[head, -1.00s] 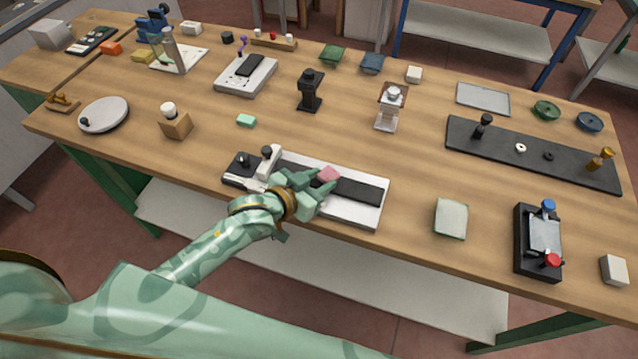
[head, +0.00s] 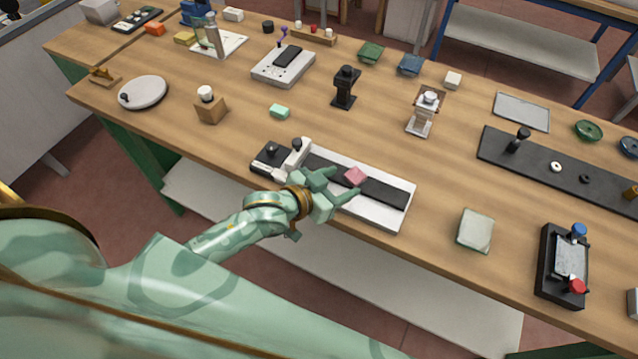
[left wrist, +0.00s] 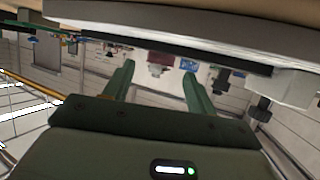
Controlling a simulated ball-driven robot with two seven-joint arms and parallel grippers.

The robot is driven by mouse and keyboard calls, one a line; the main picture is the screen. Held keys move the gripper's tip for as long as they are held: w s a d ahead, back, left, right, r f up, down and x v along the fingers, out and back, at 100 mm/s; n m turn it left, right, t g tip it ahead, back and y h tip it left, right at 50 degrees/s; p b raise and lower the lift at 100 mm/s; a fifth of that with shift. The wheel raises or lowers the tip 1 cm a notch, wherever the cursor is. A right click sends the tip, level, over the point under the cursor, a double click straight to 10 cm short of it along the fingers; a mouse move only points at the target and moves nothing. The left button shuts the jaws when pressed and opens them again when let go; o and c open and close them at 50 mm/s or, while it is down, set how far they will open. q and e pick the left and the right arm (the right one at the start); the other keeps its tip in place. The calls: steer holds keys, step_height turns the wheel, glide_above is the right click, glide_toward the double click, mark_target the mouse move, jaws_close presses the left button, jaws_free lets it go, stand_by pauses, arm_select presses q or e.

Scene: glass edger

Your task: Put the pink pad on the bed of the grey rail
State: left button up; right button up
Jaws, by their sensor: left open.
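The grey rail (head: 395,218) is a long pale plate near the table's front edge, with a dark strip (head: 386,191) along its top as the bed. The pink pad (head: 356,176) rests on this dark strip, a little right of the rail's middle. My left gripper (head: 346,181) is open, with its fingertips just short of the pad and the pad in the line of the gap. My right gripper is not in view.
A white clamp with a dark block (head: 275,160) sits at the rail's left end. A pale green block (head: 280,111) lies behind it. A glassy square pad (head: 475,230) and a black fixture (head: 563,265) with blue and red knobs stand to the right.

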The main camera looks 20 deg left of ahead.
arm_select(q)
steer(key=p+v, duration=0.1)
steer(key=v, duration=0.8)
steer(key=shift+s+r, duration=0.15)
steer(key=shift+s, duration=0.15)
steer(key=shift+a, duration=0.1)
